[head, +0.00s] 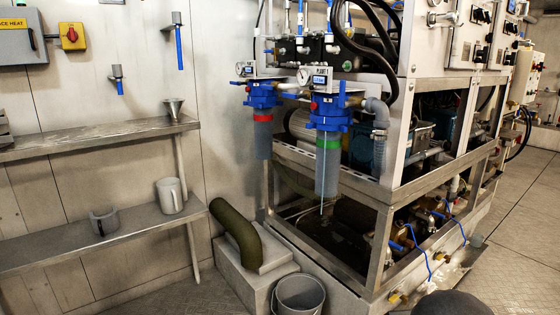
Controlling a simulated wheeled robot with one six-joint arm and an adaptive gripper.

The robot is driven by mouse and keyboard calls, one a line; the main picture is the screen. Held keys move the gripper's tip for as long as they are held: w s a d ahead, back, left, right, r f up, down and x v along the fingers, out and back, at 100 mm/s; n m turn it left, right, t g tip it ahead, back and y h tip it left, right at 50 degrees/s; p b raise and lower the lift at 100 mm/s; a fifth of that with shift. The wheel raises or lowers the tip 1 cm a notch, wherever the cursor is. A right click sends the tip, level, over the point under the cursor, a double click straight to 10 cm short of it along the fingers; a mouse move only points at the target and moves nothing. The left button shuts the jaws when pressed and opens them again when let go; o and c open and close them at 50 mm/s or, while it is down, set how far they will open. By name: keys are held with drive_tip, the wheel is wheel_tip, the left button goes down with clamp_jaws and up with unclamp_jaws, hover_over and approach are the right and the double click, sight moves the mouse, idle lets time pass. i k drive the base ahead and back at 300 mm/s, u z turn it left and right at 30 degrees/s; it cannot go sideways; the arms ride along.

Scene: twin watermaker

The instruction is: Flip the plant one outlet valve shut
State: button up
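I cannot tell for sure which valve is the plant one outlet valve, as the labels are too small to read. Two blue-headed filter housings hang on the front of the metal frame: a nearer one with a green band (327,143) and a farther one with a red band (263,118). A small upright blue lever (342,94) shows at the nearer housing's head. Low in the frame, brass valves carry blue handles (397,246). Two wall valves have blue handles hanging straight down, one higher (179,48) and one lower (119,87). My gripper is not in view.
A grey bucket (298,293) and a curved green pipe (236,228) on a concrete block stand before the frame. Wall shelves at left hold a funnel (173,108), a jug (170,195) and a grey clamp-like piece (104,221). Floor (510,195) is clear at right.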

sight(296, 96)
drive_tip(key=z, duration=0.05)
drive_tip(key=k, duration=0.65)
drive_tip(key=u, duration=0.75)
drive_tip(key=i, duration=1.35)
drive_tip(key=z, duration=0.7)
